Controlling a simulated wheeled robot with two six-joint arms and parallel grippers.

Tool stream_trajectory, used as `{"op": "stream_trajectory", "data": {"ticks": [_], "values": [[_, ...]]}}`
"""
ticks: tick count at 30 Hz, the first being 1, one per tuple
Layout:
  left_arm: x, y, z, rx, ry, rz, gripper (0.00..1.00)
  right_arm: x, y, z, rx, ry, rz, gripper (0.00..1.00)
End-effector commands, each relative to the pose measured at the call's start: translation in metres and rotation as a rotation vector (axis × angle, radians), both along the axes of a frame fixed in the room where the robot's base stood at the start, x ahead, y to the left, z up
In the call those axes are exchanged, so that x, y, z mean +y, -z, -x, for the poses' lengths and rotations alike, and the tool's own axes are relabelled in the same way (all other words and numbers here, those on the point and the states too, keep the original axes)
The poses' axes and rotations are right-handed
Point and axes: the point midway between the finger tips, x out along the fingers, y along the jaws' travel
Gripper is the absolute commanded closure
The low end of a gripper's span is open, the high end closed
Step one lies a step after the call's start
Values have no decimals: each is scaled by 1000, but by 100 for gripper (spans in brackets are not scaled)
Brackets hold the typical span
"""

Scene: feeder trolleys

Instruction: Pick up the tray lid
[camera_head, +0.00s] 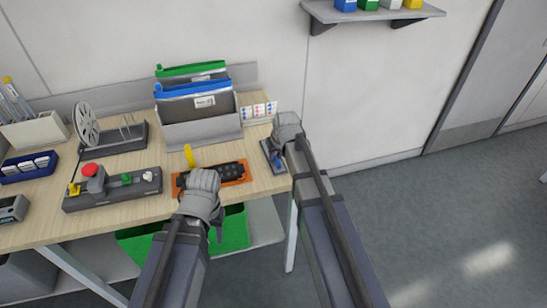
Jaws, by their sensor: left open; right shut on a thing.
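My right gripper (283,134) is at the table's right end, above a small dark tray (266,146) with a blue item in it. It is shut on a pale, see-through piece (289,118) that appears to be the tray lid. The hand covers part of this piece, so whether it touches the tray cannot be told. My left gripper (203,183) is open, over the left part of an orange tray with a dark insert (247,179). Its fingertips are hidden by the hand.
A grey holder (205,132) with green and blue binders stands behind. A control box with a red button (115,193), a reel stand (112,146) and bins fill the left. Green crates (236,229) sit below. Floor at right is clear.

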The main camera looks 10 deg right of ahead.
Motion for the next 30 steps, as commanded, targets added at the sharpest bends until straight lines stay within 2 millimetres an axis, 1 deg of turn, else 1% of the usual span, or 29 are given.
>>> {"op": "stream_trajectory", "data": {"ticks": [16,20,26,30], "values": [[0,0,0,0,0,0,50,0,0,0,0,0,0,100],[0,-3,0,0,0,0,50,0,-3,0,0,0,0,100],[0,-18,0,0,0,0,50,0,-18,0,0,0,0,100],[0,-36,0,0,0,0,50,0,-36,0,0,0,0,100]]}}
